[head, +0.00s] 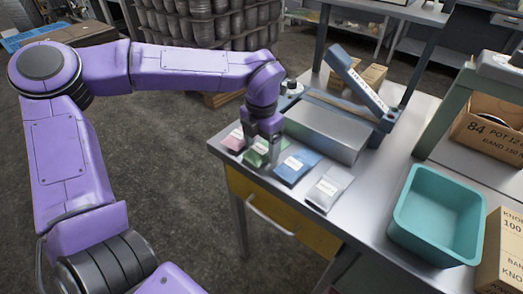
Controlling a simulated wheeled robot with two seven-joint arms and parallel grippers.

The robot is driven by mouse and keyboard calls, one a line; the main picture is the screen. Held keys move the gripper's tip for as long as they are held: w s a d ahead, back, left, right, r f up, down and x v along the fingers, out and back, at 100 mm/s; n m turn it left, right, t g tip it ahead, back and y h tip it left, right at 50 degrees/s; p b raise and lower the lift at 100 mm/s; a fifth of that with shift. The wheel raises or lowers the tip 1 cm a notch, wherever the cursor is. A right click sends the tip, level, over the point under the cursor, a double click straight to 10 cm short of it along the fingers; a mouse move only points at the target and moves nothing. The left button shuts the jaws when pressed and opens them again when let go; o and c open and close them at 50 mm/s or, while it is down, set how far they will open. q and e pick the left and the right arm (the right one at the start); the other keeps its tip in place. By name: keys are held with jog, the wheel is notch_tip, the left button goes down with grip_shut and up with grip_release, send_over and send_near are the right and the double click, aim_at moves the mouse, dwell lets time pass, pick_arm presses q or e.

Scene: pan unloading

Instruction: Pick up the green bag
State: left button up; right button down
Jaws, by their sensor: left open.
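The green bag (256,157) lies flat on the metal table, between a red bag (233,140) on its left and a blue bag (297,167) on its right. My left gripper (264,150) points down right over the green bag and covers part of it. Its fingers are open, and whether they touch the bag cannot be told. A silver-grey bag (328,188) lies at the right end of the row. My right gripper is not in view.
A metal box-shaped machine with a raised blue arm (357,80) stands behind the bags. A teal bin (437,216) sits on the table at the right, near cardboard boxes (490,125). The table's front edge, above a yellow drawer (270,212), is close to the bags.

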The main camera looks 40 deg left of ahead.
pick_arm(q)
jog(key=shift+s+f, duration=0.1)
jog(key=shift+f, duration=0.3)
jog(key=c, duration=0.9)
